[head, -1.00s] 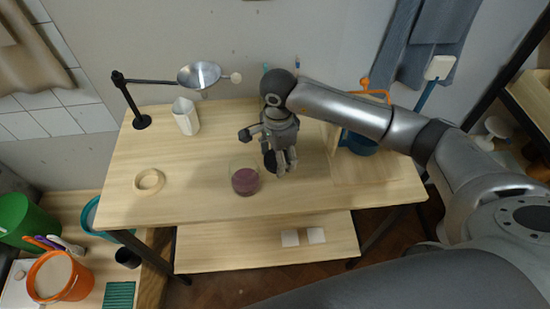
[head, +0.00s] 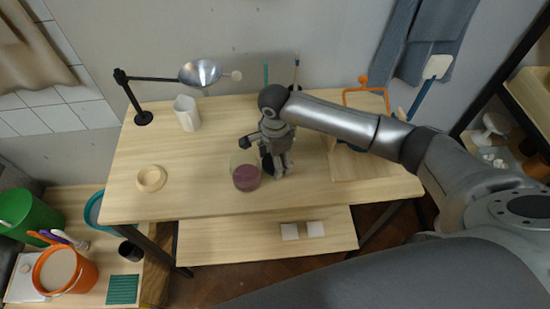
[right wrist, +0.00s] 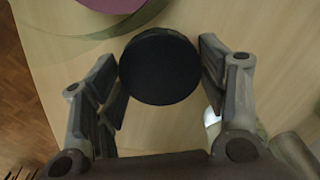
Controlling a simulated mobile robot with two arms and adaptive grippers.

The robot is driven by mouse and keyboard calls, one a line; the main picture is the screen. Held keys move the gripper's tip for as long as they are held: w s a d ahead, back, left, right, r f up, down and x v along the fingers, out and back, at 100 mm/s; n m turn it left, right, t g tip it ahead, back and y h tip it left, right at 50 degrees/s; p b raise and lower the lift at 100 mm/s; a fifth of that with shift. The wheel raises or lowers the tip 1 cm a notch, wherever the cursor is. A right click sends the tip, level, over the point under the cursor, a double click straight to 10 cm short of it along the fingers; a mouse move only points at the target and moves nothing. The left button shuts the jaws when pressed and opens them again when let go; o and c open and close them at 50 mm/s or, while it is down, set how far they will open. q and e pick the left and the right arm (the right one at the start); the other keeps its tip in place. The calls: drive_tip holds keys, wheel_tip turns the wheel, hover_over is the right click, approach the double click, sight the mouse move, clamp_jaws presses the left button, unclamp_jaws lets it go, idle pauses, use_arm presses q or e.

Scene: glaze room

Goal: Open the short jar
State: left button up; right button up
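The short jar (head: 246,178) is clear glass with purple contents and stands on the table. Its top looks uncovered. In the right wrist view the purple contents (right wrist: 112,3) show at the top edge. My right gripper (head: 280,170) is just right of the jar, pointing down. A round black lid (right wrist: 160,67) lies between its fingers (right wrist: 162,78), which flank it closely on both sides. In the head view the lid (head: 267,165) is a dark shape beside the jar, partly hidden by the fingers. My left gripper is out of view.
A wooden ring (head: 151,178) and a white cup (head: 187,113) stand on the wooden table (head: 200,195) to the left. A lamp (head: 200,73) reaches over the back. A wooden board (head: 360,172) lies right of the gripper. The table's left middle is clear.

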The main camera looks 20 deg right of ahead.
drive_tip(key=shift+o, duration=1.4)
drive_tip(key=shift+r, duration=0.3)
wheel_tip(320, 180, up, 12)
drive_tip(key=b, duration=0.3)
drive_tip(key=shift+b, duration=0.35)
drive_tip(key=shift+s+f, duration=0.1)
drive_tip(key=shift+f, duration=0.1)
